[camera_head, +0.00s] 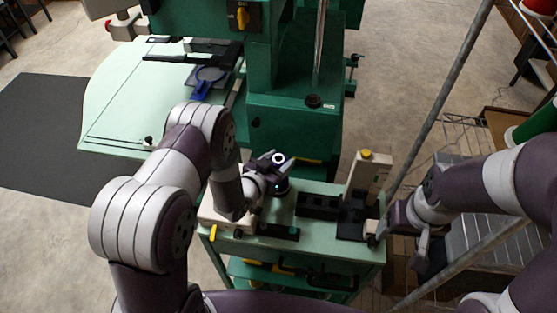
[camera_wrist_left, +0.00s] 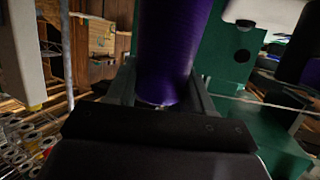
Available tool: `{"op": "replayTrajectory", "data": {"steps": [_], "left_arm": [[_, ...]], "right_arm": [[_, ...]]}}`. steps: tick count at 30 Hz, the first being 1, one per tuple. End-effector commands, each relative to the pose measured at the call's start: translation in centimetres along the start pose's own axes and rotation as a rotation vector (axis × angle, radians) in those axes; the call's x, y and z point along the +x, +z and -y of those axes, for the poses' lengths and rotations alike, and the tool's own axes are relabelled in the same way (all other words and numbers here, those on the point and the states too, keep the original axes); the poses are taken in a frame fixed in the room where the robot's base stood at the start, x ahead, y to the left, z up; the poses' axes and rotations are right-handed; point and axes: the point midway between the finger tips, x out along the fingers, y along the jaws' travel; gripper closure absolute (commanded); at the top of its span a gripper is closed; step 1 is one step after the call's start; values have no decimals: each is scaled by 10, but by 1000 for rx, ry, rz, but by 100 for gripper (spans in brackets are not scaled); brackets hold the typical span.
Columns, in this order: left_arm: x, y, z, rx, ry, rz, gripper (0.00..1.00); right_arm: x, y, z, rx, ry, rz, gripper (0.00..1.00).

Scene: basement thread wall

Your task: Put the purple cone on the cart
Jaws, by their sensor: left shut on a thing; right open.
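The purple cone stands upright between the fingers of my left gripper (camera_head: 270,168). Its purple side (camera_wrist_left: 172,45) fills the upper middle of the left wrist view. In the head view the cone shows a pale ring top (camera_head: 279,158), partly hidden by the gripper. My left gripper is shut on it. The green cart (camera_head: 315,245) is below in the head view, and the cone appears over its back left part. I cannot tell whether the cone touches the cart top. My right gripper (camera_head: 398,238) is open and empty at the cart's right edge.
Black fixtures (camera_head: 318,206) and an upright beige block (camera_head: 367,178) with a yellow cap occupy the cart's middle and right. A large green machine (camera_head: 290,120) stands just behind. A slanted grey pole (camera_head: 440,100) rises on the right.

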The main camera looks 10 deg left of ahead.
Motion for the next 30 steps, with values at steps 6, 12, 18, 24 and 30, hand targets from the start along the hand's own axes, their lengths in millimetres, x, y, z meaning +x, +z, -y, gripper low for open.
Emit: {"op": "replayTrajectory", "data": {"steps": [6, 12, 18, 24, 30], "left_arm": [[0, -1, 0, 0, 0, -1, 100], [-1, -1, 0, 0, 0, -1, 100], [0, 2, 0, 0, 0, -1, 100], [0, 2, 0, 0, 0, 0, 100], [0, 2, 0, 0, 0, 0, 19]], "right_arm": [[-1, 0, 0, 0, 0, 0, 22], [0, 0, 0, 0, 0, 0, 22], [2, 0, 0, 0, 0, 0, 22], [2, 0, 0, 0, 0, 0, 22], [2, 0, 0, 0, 0, 0, 22]]}}
